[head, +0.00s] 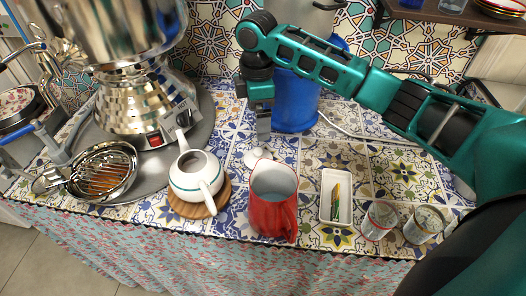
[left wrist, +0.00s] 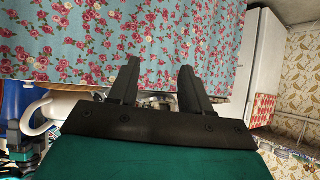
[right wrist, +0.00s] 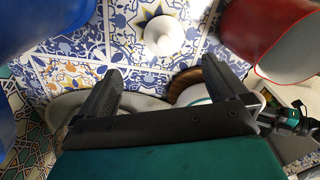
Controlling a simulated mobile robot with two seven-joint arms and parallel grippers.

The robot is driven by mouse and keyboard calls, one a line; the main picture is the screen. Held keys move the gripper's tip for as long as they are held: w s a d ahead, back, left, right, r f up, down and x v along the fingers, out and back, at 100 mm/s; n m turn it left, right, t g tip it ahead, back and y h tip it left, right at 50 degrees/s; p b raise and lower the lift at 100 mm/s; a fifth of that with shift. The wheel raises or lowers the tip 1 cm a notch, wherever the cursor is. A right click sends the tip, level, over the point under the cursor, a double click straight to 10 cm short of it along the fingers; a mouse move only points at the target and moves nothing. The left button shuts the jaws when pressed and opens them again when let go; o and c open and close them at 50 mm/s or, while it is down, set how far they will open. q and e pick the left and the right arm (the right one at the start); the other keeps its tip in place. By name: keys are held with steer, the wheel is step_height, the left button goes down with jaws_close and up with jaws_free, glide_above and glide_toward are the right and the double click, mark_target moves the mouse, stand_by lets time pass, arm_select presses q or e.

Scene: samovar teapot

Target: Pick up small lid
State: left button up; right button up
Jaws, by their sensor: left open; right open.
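The small white lid (head: 252,160) lies on the patterned tiled table, between the open white teapot (head: 187,182) and the red pitcher (head: 272,208). In the right wrist view the lid (right wrist: 163,36) lies knob up, beyond my fingertips. My right gripper (head: 263,138) points down close above the lid; the right wrist view shows its jaws (right wrist: 162,75) open and empty. My left gripper (left wrist: 160,68) is open and empty, facing the flowered cloth at the table's side. It is not in the head view.
The red pitcher stands close in front of the lid, and a blue container (head: 295,100) stands behind it. The teapot is on a round wooden mat (head: 222,195). A large samovar (head: 135,105) on a metal tray is at left. A white dish (head: 336,211) and glasses (head: 379,220) stand right.

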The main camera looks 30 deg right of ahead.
mark_target(258, 151)
step_height(258, 151, down, 7)
steer(key=shift+s+a+f+b, duration=0.1)
steer(key=shift+f+b, duration=0.1)
steer(key=shift+b, duration=0.35)
steer(key=f, duration=0.2)
steer(key=f+b, duration=0.1)
steer(key=f, duration=0.2)
steer(key=shift+s+a+f, duration=0.15)
steer(key=shift+s, duration=0.05)
steer(key=c, duration=0.9)
